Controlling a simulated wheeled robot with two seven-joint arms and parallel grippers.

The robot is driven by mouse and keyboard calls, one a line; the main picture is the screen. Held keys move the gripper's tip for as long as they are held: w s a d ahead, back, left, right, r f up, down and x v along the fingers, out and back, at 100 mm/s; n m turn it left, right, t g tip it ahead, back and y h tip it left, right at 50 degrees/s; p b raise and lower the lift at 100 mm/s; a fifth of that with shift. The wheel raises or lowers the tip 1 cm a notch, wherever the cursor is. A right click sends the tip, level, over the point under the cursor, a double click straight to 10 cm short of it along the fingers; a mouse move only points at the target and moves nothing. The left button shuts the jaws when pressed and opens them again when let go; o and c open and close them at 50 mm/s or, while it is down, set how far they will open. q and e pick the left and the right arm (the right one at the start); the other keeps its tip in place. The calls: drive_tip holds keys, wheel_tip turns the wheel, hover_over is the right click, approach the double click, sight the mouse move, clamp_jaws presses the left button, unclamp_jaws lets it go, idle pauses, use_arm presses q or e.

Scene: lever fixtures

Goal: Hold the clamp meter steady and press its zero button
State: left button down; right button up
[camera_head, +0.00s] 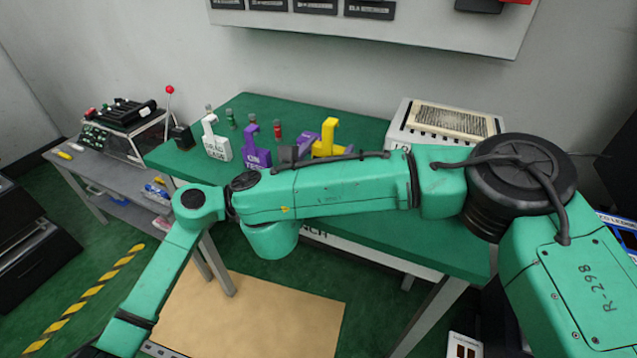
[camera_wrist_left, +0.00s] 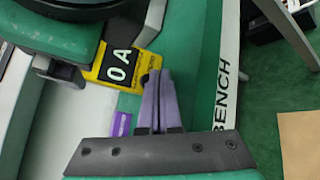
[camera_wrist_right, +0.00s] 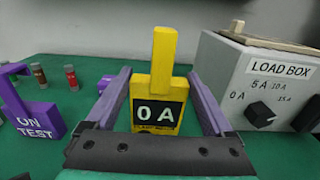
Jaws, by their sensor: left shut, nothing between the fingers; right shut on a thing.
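The yellow clamp meter (camera_head: 329,134) stands upright on the green bench. In the right wrist view the clamp meter (camera_wrist_right: 158,92) shows "0 A" on a black display. My right gripper (camera_wrist_right: 158,75) is shut on it, one purple finger on each side. In the left wrist view the clamp meter (camera_wrist_left: 122,68) lies beyond my left gripper (camera_wrist_left: 154,74), which is shut and empty with its fingertips close to the meter's edge. I cannot tell whether they touch. The zero button is not clearly visible. My arm hides part of the bench in the head view.
A purple "ON TEST" hook stand (camera_head: 257,158) and a white tagged stand (camera_head: 216,145) are left of the meter. A load box (camera_wrist_right: 262,88) stands to its right. Small bottles (camera_wrist_right: 71,77) stand behind. A side table (camera_head: 100,180) holds other equipment.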

use_arm(q)
drive_tip(key=s, duration=0.1)
drive_tip(key=s+a, duration=0.1)
drive_tip(key=s, duration=0.2)
drive_tip(key=shift+s+a, duration=0.2)
drive_tip(key=shift+a, duration=0.2)
